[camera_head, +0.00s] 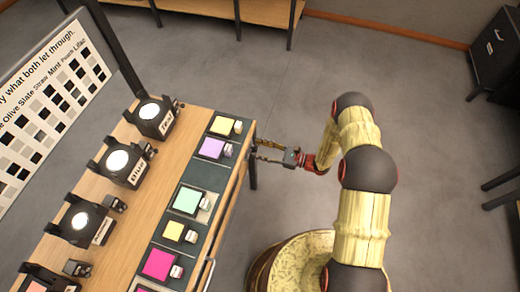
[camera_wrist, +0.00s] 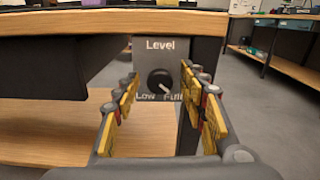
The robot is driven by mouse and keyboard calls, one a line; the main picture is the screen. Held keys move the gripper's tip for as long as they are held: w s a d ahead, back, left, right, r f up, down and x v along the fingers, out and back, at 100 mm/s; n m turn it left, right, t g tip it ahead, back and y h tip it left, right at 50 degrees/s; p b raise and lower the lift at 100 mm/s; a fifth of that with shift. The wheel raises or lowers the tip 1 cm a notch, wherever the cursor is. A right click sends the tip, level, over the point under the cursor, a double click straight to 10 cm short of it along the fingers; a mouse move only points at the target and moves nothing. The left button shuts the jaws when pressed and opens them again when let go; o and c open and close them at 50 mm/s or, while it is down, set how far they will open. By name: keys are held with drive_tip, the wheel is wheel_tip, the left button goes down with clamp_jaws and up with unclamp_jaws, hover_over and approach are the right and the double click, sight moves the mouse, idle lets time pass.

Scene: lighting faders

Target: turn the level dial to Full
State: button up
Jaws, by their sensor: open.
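The level dial (camera_wrist: 160,82) is a round black knob on a grey panel (camera_wrist: 142,60) below the table edge in the wrist view. "Level" is printed above it, "Low" below left and "Full" below right. A small pale mark on the knob appears to point down and right, toward "Full". My gripper (camera_wrist: 160,88) is open, its yellow-padded fingers on either side of the dial in the picture; contact cannot be told. The right finger partly covers "Full". In the head view my gripper (camera_head: 261,151) is beside the table's right edge, and the dial is hidden.
The wooden table (camera_head: 145,195) carries several black lamps (camera_head: 121,162) and a dark strip with coloured squares (camera_head: 187,199). A printed chart board (camera_head: 50,100) stands at left. A table leg (camera_head: 252,170) is close to my gripper. Grey floor (camera_head: 285,85) is open behind and right.

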drive_tip(key=shift+c, duration=0.2)
clamp_jaws()
idle(0.3)
drive_tip(key=shift+m, duration=0.5)
drive_tip(key=shift+c, duration=0.2)
unclamp_jaws()
drive_tip(key=shift+o, duration=0.4)
drive_tip(key=v, duration=1.2)
